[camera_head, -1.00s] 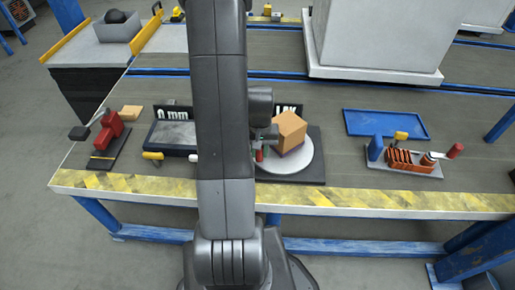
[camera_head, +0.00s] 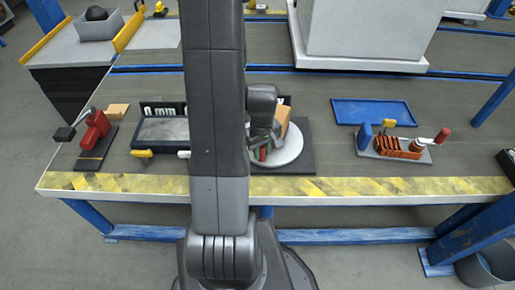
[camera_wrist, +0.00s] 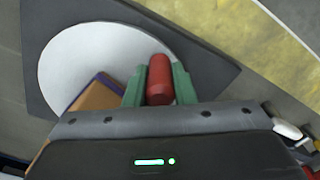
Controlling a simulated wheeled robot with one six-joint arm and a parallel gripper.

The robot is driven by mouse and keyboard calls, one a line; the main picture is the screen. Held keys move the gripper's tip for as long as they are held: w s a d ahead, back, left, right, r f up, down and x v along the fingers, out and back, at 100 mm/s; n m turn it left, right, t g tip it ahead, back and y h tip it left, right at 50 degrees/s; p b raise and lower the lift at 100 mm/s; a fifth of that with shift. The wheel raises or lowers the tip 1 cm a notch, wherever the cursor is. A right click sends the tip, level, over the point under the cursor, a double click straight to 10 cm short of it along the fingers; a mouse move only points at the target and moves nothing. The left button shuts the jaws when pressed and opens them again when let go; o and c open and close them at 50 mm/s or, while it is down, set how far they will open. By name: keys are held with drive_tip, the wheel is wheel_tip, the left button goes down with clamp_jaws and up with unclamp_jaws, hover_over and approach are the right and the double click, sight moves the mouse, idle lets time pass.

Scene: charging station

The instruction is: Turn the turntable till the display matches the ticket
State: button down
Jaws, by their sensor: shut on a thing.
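The turntable is a white disc (camera_head: 290,152) on a dark square base (camera_head: 305,168), and it also shows in the wrist view (camera_wrist: 85,55). A brown box with a purple edge (camera_wrist: 95,95) sits on the disc; in the head view the box (camera_head: 284,122) is partly hidden by my arm. My gripper (camera_wrist: 159,85) has its green fingers closed on either side of a red upright handle (camera_wrist: 159,72) at the disc's edge. The sign behind the turntable is mostly hidden by my arm. I cannot make out a ticket.
A dark-framed grey plate (camera_head: 165,131) with a "0 mm" sign stands left. Further left is a red clamp-like device (camera_head: 96,130). To the right are a blue tray (camera_head: 372,112) and a rack of orange parts (camera_head: 398,147). A large grey block (camera_head: 365,30) stands behind.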

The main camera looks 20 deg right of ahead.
sight(295, 151)
drive_tip(key=shift+s+d+n, duration=0.35)
drive_tip(key=shift+d+n, duration=0.45)
drive_tip(key=shift+n, duration=0.15)
drive_tip(key=shift+s+d+n, duration=0.3)
drive_tip(key=shift+d+n, duration=0.45)
drive_tip(key=shift+n, duration=0.2)
drive_tip(key=shift+s+d+n, duration=0.15)
drive_tip(key=shift+d+n, duration=1.45)
drive_tip(key=shift+n, duration=0.4)
drive_tip(key=shift+w+d+n, duration=0.2)
drive_tip(key=shift+d+n, duration=0.6)
drive_tip(key=shift+n, duration=0.15)
drive_tip(key=shift+w+d+n, duration=0.15)
drive_tip(key=shift+d+n, duration=0.65)
drive_tip(key=shift+n, duration=0.15)
drive_tip(key=shift+w+d+n+p, duration=0.2)
drive_tip(key=shift+w+d+n, duration=0.15)
drive_tip(key=shift+d+n, duration=0.35)
drive_tip(key=shift+w+d+n+p, duration=0.15)
drive_tip(key=shift+w+d+n, duration=0.25)
drive_tip(key=shift+n, duration=0.5)
drive_tip(key=shift+d, duration=0.15)
drive_tip(key=c, duration=1.2)
unclamp_jaws()
drive_tip(key=shift+r, duration=0.1)
